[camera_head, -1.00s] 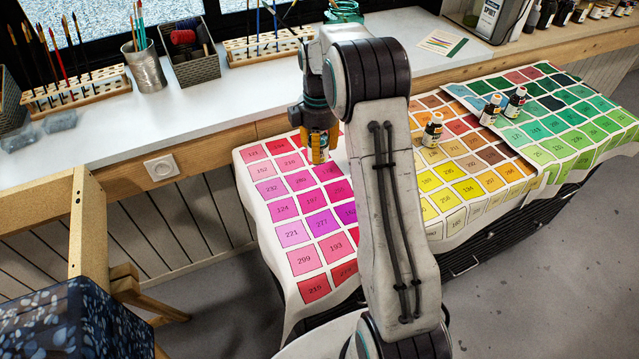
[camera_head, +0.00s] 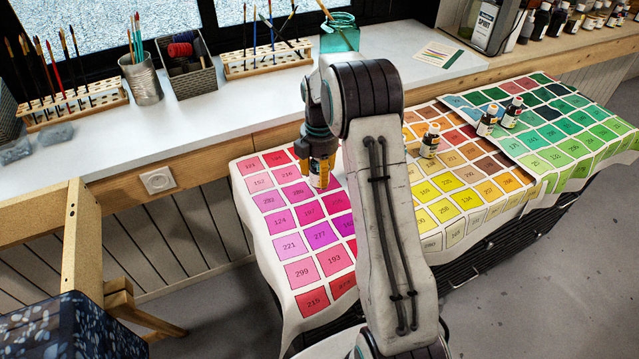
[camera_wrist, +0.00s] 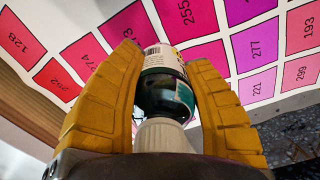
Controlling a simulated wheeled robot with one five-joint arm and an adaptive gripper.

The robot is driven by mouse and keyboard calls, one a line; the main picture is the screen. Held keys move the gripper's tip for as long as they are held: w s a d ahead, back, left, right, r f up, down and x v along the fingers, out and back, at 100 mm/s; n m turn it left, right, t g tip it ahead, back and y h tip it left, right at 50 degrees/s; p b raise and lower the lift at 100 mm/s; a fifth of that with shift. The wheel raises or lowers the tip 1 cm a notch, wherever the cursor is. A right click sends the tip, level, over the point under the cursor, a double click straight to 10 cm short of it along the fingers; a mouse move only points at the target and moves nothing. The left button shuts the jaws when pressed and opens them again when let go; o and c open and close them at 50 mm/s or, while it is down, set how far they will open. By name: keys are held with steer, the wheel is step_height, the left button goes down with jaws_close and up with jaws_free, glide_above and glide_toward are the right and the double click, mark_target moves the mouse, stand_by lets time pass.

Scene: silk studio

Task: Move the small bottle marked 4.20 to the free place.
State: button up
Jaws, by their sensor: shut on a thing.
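My gripper (camera_head: 318,160) is shut on a small bottle (camera_wrist: 163,92) over the pink part of the colour chart (camera_head: 285,222). In the wrist view, the yellow fingers (camera_wrist: 160,85) flank the bottle. It has dark teal glass, a white cap towards the camera and a pale label with a barcode. Its number cannot be read, and I cannot tell whether its base touches the chart. Three other small bottles stand on the chart: one (camera_head: 430,141) on the yellow-brown part, two (camera_head: 487,121) (camera_head: 512,112) on the green part. Their numbers are too small to read.
The white worktop (camera_head: 215,125) behind holds a brush rack (camera_head: 75,107), a tin of brushes (camera_head: 142,80), a basket (camera_head: 188,70) and a teal jar (camera_head: 340,35). A wooden stool (camera_head: 72,235) stands at left. My arm hides the chart's middle.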

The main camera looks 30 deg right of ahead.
steer(key=shift+f, duration=1.9)
steer(key=shift+f, duration=0.15)
steer(key=o, duration=1.2)
step_height(320, 180, up, 11)
steer(key=shift+r+p, duration=0.15)
steer(key=shift+p, duration=0.25)
steer(key=shift+s+a+r, duration=0.1)
steer(key=shift+s+r, duration=0.05)
steer(key=shift+r, duration=0.4)
steer(key=s+a+r+m+t, duration=0.1)
steer(key=s+a+r+m, duration=0.35)
steer(key=s, duration=0.25)
steer(key=s+a+r+m+t, duration=0.1)
steer(key=s+a+r+m, duration=0.3)
steer(key=s, duration=0.3)
steer(key=s+m, duration=0.2)
steer(key=s, duration=0.3)
steer(key=s+a+f+m, duration=0.1)
steer(key=s+m, duration=0.2)
steer(key=s, duration=0.2)
steer(key=s+a+m+t, duration=0.1)
steer(key=s+m, duration=0.1)
steer(key=s, duration=0.3)
steer(key=shift+f, duration=0.3)
